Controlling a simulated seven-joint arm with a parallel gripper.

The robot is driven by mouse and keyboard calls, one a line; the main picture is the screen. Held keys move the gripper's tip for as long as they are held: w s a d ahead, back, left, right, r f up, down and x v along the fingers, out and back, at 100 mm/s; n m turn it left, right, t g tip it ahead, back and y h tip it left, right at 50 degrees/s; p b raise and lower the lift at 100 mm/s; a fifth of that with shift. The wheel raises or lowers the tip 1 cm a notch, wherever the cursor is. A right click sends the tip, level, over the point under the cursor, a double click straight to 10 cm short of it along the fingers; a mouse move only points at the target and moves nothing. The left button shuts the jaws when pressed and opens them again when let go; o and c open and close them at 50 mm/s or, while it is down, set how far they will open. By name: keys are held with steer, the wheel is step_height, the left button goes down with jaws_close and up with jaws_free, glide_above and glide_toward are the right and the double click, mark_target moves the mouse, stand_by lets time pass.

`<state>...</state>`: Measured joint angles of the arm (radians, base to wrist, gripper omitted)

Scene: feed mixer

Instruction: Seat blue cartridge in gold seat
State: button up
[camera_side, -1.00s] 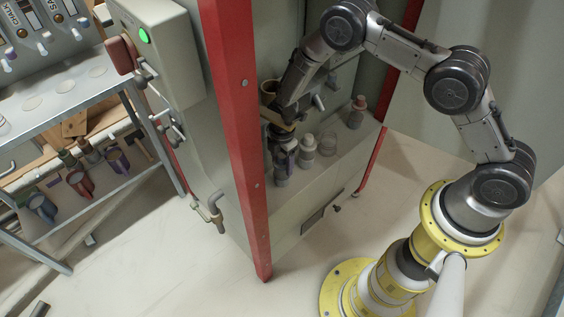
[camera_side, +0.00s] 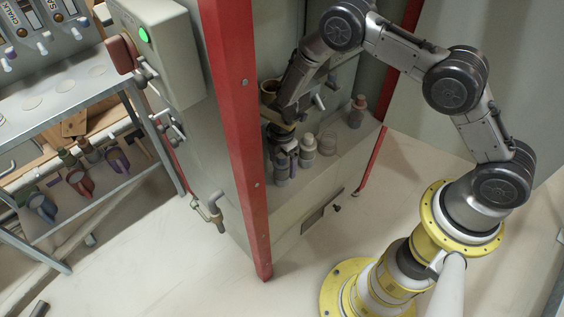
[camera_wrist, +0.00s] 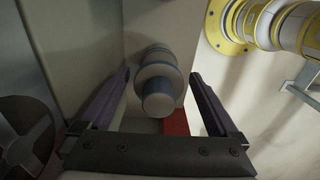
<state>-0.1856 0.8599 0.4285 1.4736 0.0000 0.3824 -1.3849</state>
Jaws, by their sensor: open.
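The blue-banded grey cartridge (camera_wrist: 158,82) stands between my fingers in the wrist view, with room on both sides. In the side view it is a dim grey-blue shape (camera_side: 281,168) under my gripper, partly covered by the fingers. My gripper (camera_wrist: 158,75) is open, its two purple fingers straddling the cartridge. In the side view my gripper (camera_side: 285,154) points down inside the red-framed cabinet.
A pale grey cartridge (camera_side: 307,144), a clear ring-like outline (camera_side: 328,143) and a red-capped cartridge (camera_side: 357,111) are on the ledge to the right. The red post (camera_side: 240,130) stands close on the left.

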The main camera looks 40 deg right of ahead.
steer(key=r, duration=0.7)
steer(key=shift+s+r, duration=0.25)
steer(key=shift+r, duration=0.15)
steer(key=s+d+r+m+t, duration=0.1)
steer(key=s+d+r+m, duration=0.15)
steer(key=r, duration=0.55)
steer(key=s+d+r+m+t, duration=0.1)
steer(key=s+r+m, duration=0.2)
steer(key=r, duration=0.6)
steer(key=s+d+r+m+t, duration=0.1)
steer(key=s+r+m, duration=0.2)
steer(key=r, duration=0.5)
steer(key=s+d+r+m+t, duration=0.1)
steer(key=s+r+m, duration=0.3)
steer(key=s, duration=0.5)
steer(key=s+d+r+m+t, duration=0.1)
steer(key=s+d+r+m, duration=0.2)
steer(key=s, duration=0.7)
steer(key=shift+s+r+m+t, duration=0.25)
steer(key=shift+r+m, duration=0.25)
steer(key=shift+m, duration=0.65)
steer(key=shift+s, duration=0.1)
steer(key=shift+c, duration=0.2)
steer(key=c, duration=0.7)
